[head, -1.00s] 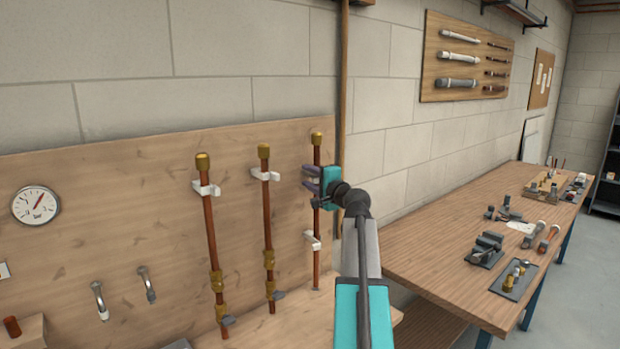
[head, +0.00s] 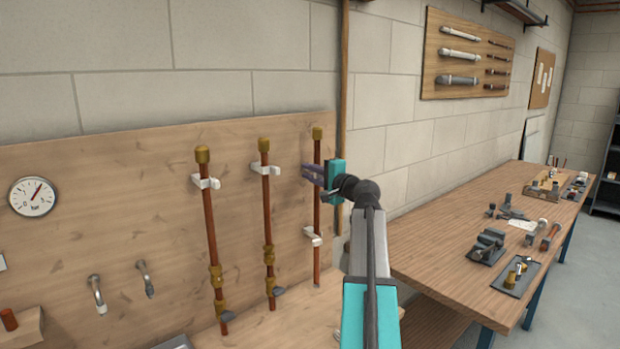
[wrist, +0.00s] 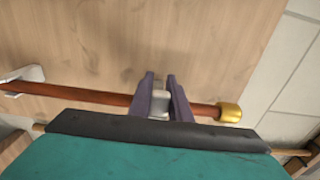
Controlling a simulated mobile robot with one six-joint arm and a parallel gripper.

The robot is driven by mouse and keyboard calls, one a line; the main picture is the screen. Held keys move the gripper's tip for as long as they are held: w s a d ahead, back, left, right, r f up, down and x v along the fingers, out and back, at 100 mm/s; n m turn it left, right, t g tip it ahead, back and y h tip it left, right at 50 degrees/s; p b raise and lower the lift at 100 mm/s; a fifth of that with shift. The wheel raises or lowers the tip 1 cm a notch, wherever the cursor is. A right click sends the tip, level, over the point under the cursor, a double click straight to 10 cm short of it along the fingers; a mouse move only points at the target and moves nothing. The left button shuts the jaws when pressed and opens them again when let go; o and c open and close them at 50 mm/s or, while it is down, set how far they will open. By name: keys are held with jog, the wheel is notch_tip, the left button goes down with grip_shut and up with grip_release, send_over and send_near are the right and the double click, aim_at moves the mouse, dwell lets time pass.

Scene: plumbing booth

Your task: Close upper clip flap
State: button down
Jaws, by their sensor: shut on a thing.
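The rightmost copper pipe (head: 317,210) stands upright against the wooden board, with a brass cap on top. Its upper clip is mostly hidden by my gripper in the head view. In the wrist view the upper clip (wrist: 161,100) shows as a pale block between the two purple fingers, at the pipe. My gripper (head: 312,173) is shut on this clip, and the fingers also show in the wrist view (wrist: 161,92). I cannot tell how far the clip's flap is closed. The lower clip (head: 313,236) on the same pipe is white, and its flap sticks out.
Two more copper pipes, the left one (head: 209,235) and the middle one (head: 266,215), stand left of my gripper with white clips. A gauge (head: 34,197) and two taps are farther left. A workbench (head: 440,262) with tools stands at the right.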

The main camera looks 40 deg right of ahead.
jog(key=n+g+y+b, duration=0.1)
jog(key=n+y, duration=0.2)
jog(key=y, duration=0.1)
jog(key=s+n+g+y+b, duration=0.1)
jog(key=n+y+b, duration=0.1)
jog(key=n+y, duration=0.1)
jog(key=n+g+y+b, duration=0.1)
jog(key=n+y, duration=0.2)
jog(key=y, duration=0.3)
jog(key=shift+s+g, duration=0.25)
jog(key=shift+g, duration=0.05)
jog(key=shift+s+a+y, duration=0.1)
jog(key=shift+y, duration=0.3)
jog(key=c, duration=1.6)
grip_release()
jog(key=shift+c, duration=0.2)
